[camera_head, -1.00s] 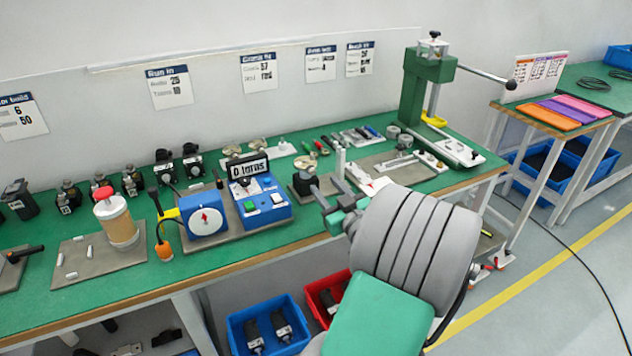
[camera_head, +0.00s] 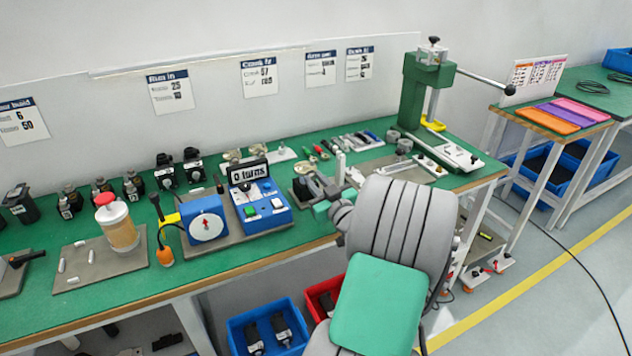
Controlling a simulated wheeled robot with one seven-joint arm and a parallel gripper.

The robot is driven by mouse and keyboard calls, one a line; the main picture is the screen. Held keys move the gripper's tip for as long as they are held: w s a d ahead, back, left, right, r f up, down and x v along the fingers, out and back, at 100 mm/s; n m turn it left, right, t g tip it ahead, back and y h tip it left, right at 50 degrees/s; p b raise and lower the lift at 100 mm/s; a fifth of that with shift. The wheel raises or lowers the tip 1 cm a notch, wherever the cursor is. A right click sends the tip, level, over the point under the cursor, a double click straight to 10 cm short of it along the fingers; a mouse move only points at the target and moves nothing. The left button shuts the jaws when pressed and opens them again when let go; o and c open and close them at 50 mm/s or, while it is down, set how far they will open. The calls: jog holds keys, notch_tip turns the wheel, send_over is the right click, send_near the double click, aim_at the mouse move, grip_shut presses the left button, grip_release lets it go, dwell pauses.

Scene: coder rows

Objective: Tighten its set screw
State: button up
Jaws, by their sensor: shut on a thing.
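My gripper (camera_head: 312,190) is over the green bench, to the right of the blue box whose display reads "0 turns" (camera_head: 248,173). My own arm covers much of the gripper from the front right. Its jaws are dark and close together, on or at a small dark thing that I cannot make out clearly. The set screw is too small or hidden to tell. A row of small hand tools (camera_head: 318,150), with red and green handles, lies behind the gripper. A small light upright post (camera_head: 340,167) stands just behind it.
A blue dial box (camera_head: 205,222) stands left of the display box. A glue-like jar with a red cap (camera_head: 118,226) is further left. A green press (camera_head: 425,90) with a long lever stands at the back right. Blue (camera_head: 240,335) and red bins sit below the bench edge.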

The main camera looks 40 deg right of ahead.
grip_shut()
jog(key=shift+m, duration=0.3)
